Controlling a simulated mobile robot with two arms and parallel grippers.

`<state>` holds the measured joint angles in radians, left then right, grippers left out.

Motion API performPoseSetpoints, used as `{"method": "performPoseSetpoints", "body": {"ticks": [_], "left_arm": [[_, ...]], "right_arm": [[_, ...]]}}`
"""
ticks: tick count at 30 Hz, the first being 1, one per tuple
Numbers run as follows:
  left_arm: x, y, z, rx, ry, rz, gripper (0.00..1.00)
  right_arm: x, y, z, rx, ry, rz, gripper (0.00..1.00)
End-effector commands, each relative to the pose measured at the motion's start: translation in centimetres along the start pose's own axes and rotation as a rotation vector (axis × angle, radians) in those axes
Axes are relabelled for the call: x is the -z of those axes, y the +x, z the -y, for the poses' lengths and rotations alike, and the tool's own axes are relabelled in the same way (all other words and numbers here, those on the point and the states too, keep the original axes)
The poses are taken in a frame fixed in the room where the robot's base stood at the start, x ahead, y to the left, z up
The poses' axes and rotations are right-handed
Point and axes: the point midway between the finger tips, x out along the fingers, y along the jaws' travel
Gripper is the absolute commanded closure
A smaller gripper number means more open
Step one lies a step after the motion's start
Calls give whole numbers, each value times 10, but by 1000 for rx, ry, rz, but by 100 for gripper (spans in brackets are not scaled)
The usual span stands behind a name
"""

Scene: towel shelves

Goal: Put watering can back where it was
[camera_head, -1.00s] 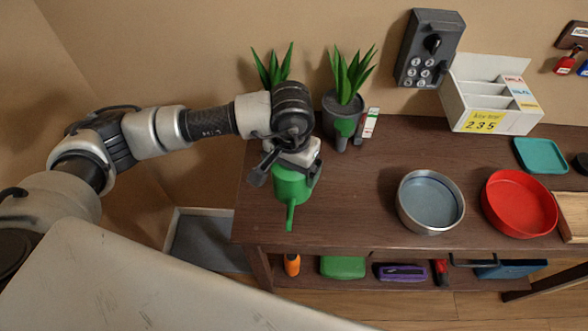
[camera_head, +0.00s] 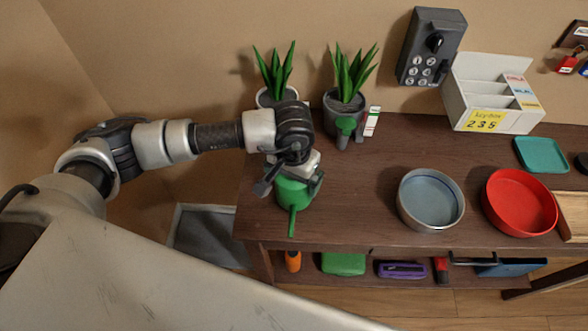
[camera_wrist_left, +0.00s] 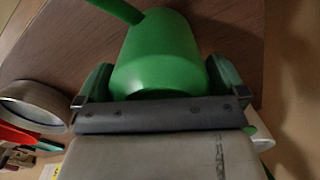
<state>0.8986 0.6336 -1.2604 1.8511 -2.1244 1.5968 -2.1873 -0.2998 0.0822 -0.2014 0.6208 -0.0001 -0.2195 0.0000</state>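The green watering can (camera_head: 291,194) is at the left end of the dark wooden table, its spout pointing toward the front edge. My left gripper (camera_head: 298,170) is over it from behind and above, shut on its body. In the left wrist view, the green can (camera_wrist_left: 160,55) fills the space between the two fingers, with the spout at the upper left. I cannot tell whether its base touches the table. My right gripper is not in view.
Two potted plants (camera_head: 348,80) (camera_head: 276,72) stand behind the can. A grey round bowl (camera_head: 431,222) and a red round tray (camera_head: 520,226) are to the right. A white key box (camera_head: 490,95) stands at the back. Table between can and grey bowl is clear.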

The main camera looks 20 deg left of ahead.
Motion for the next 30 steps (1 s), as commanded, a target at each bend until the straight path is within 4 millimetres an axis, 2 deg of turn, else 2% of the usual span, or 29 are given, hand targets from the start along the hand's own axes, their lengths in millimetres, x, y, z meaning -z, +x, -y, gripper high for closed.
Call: {"method": "performPoseSetpoints", "body": {"ticks": [5,7,15,21,25,30], "left_arm": [[0,-6,0,0,-1,0,0],[1,-13,0,0,1,-4,0],[1,-70,0,1,1,-8,0],[1,-106,0,1,1,-4,0],[0,-119,0,0,1,-2,0],[0,-124,0,1,0,-1,0]], "right_arm": [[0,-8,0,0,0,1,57],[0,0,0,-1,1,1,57],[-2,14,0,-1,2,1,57],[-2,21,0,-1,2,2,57],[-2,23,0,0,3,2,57],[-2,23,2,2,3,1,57]]}}
